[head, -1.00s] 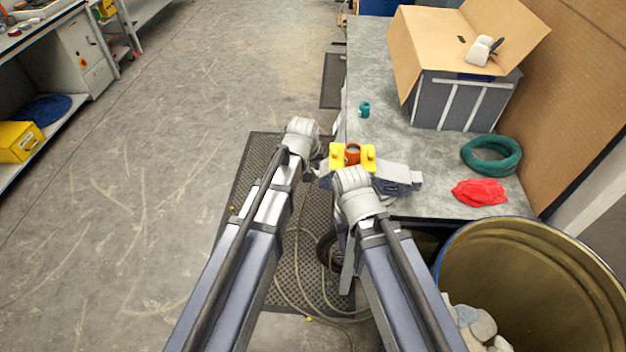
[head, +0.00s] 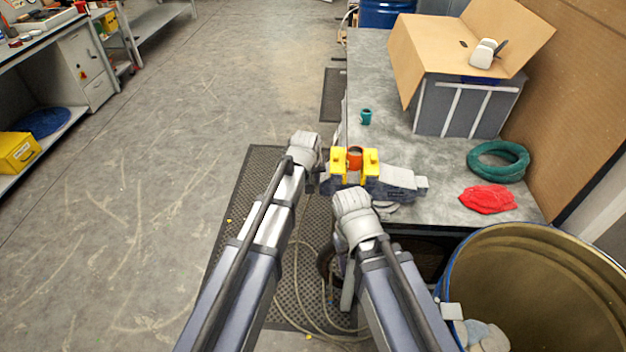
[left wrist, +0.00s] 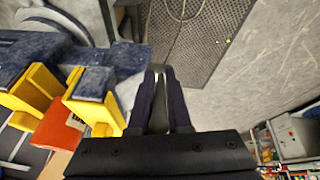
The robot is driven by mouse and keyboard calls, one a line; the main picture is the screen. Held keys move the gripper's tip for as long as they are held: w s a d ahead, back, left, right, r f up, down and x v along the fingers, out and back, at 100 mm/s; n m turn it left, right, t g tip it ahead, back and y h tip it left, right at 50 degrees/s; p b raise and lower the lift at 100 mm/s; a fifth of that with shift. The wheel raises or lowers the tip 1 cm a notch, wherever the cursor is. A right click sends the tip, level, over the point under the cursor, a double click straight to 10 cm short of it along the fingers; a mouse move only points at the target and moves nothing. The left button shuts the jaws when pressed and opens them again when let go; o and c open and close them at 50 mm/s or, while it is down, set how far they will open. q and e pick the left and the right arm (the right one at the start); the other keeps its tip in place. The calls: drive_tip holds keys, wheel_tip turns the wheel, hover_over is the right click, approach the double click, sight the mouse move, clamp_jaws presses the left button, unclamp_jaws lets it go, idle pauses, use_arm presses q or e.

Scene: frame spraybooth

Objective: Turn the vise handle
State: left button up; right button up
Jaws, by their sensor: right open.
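The vise (head: 400,180) sits at the near left corner of the grey bench, with yellow jaws (head: 371,162) around an upright orange-red part (head: 355,157). In the left wrist view, the yellow jaws (left wrist: 88,105) and the orange-red part (left wrist: 58,133) are at the left. My left gripper (head: 318,180) is at the vise's left end, its fingers mostly hidden in the head view. In the left wrist view, its dark fingers (left wrist: 160,78) are close together on a narrow light metal piece, seemingly the vise handle (left wrist: 159,95). My right gripper (head: 355,205) is just in front of the vise, fingers hidden behind its wrist.
On the bench (head: 400,120) are a teal cup (head: 366,117), a grey crate (head: 465,108) with an open carton, a green ring (head: 498,160) and a red cloth (head: 487,199). A large drum (head: 540,285) stands at front right. The floor at left is clear.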

use_arm(q)
clamp_jaws()
idle(1.0)
drive_tip(key=shift+w+r+g+p, duration=0.4)
drive_tip(key=shift+w+g+p, duration=0.15)
drive_tip(key=shift+p, duration=0.2)
drive_tip(key=shift+w+r+g+p, duration=0.35)
drive_tip(key=shift+w+g+p, duration=0.45)
drive_tip(key=shift+g, duration=0.15)
drive_tip(key=shift+w+r+g, duration=0.15)
drive_tip(key=shift+w+g, duration=0.45)
drive_tip(key=shift+g, duration=0.5)
drive_tip(key=shift+w+r+g, duration=0.1)
drive_tip(key=shift+w+g, duration=0.35)
drive_tip(key=shift+g, duration=0.45)
